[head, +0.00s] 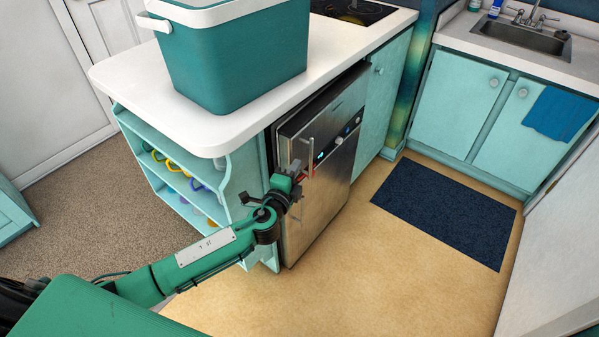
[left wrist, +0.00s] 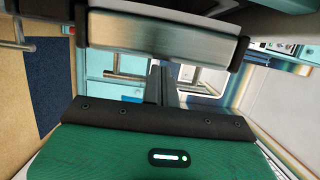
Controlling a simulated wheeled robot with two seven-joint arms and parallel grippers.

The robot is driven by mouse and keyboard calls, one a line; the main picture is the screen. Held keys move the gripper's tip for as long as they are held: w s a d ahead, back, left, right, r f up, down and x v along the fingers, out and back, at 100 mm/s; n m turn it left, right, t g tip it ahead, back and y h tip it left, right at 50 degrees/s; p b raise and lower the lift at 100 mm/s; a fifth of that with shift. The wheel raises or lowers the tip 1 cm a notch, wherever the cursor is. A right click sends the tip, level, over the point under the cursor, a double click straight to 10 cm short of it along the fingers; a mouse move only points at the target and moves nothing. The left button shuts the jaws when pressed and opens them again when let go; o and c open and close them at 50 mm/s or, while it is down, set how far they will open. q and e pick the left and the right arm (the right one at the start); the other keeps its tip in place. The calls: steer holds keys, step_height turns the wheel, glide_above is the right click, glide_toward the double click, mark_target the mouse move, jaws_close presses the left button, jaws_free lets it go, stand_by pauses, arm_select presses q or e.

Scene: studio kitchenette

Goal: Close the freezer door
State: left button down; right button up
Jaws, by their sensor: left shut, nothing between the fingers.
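The freezer (head: 325,170) is a stainless steel unit under the white counter, with small lit controls near its top. Its door front stands a little forward of the counter edge, with a dark band along its top. I cannot tell the exact gap. A vertical bar handle (head: 308,157) is on the door's left part. My left gripper (head: 298,177) is at the door front, close beside the handle, shut and empty; contact is unclear. In the left wrist view its fingers (left wrist: 163,85) are together, close to a brushed metal piece (left wrist: 165,38). My right gripper is out of view.
A teal cooler (head: 230,60) stands on the white counter (head: 130,85). Open shelves (head: 185,185) with colored mugs are left of the freezer. A dark blue mat (head: 445,210) lies on the tan floor. The floor in front of the freezer is clear.

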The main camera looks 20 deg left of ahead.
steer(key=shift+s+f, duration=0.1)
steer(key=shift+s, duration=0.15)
